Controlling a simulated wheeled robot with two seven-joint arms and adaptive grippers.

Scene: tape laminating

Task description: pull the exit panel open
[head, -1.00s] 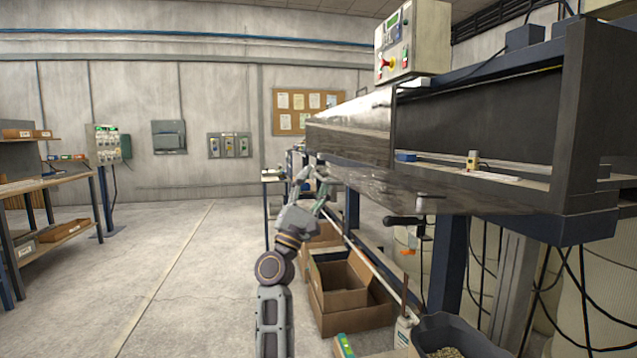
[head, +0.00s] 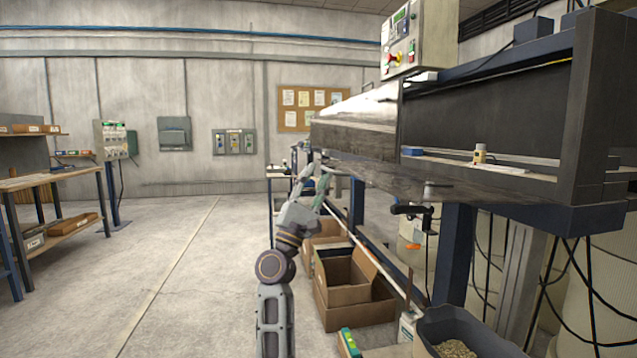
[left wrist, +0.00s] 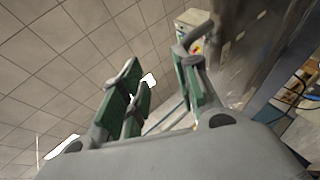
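A long dark metal panel (head: 355,138) runs along the near side of the raised laminating machine in the head view; I take it for the exit panel, and it looks closed. My left gripper (head: 317,172) is just below and left of its far end. In the left wrist view the green-padded fingers of this gripper (left wrist: 160,88) stand apart with nothing held between them. A dark glossy surface (left wrist: 250,62), likely the machine's side, lies right of the fingers there. Contact with it cannot be told. My right gripper is not in view.
A control box (head: 418,40) sits on top of the machine. Cardboard boxes (head: 345,290) and a grey bin (head: 460,328) stand on the floor below it. A black handle (head: 410,210) hangs under the machine. Open floor (head: 170,270) lies to the left, before a workbench (head: 50,180).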

